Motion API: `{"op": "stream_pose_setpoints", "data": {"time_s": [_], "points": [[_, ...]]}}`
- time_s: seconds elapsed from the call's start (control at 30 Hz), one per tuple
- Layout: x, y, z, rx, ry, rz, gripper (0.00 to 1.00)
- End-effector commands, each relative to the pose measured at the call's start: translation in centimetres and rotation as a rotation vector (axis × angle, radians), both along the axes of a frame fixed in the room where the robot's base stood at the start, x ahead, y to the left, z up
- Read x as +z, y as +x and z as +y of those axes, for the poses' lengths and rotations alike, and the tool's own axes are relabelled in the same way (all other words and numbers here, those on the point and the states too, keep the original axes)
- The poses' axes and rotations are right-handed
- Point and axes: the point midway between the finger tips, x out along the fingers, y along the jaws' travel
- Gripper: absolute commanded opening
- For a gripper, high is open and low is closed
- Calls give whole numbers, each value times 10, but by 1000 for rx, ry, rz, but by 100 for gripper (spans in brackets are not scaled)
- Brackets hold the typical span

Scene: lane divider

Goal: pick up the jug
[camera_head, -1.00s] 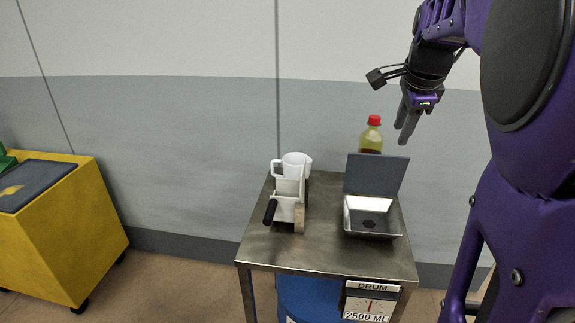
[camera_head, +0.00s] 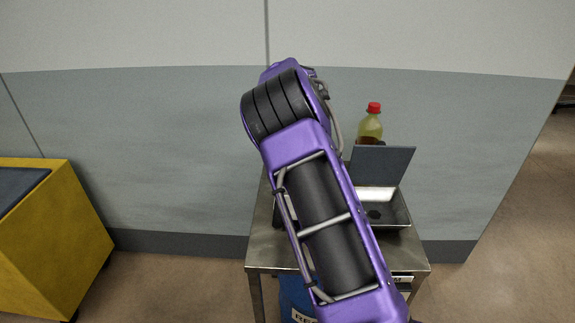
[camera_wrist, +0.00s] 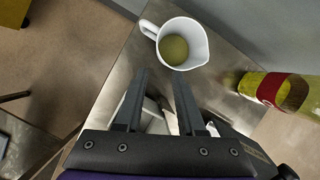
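The white jug (camera_wrist: 196,58) stands near the table's edge at the top of the wrist view, seen from above. Its handle points to the upper left, and something greenish-yellow shows inside it. My gripper (camera_wrist: 162,78) is open and empty. Its two fingers point toward the jug, with the tips just short of its near rim in the picture and apart from it. In the head view my arm hides both the jug and my gripper.
The metal table (camera_head: 265,250) also holds a bottle with a red cap (camera_head: 370,128) and an open tray with a raised lid (camera_head: 382,167). In the wrist view the bottle (camera_wrist: 250,84) is right of the jug. White items lie partly hidden below my fingers.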

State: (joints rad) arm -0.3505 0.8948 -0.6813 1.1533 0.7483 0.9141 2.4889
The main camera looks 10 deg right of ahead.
Motion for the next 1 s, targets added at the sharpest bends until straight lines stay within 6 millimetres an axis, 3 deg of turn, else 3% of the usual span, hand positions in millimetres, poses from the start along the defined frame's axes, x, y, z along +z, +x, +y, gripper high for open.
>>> {"op": "stream_pose_setpoints", "data": {"time_s": [0.1, 0.37, 0.73, 1.0], "points": [[-28, 10, 0, 1, -4, 3, 38], [-75, 31, 3, 2, -5, 1, 38], [-99, 44, 7, 5, -6, 0, 38], [-127, 60, 11, 4, -5, 1, 38]]}}
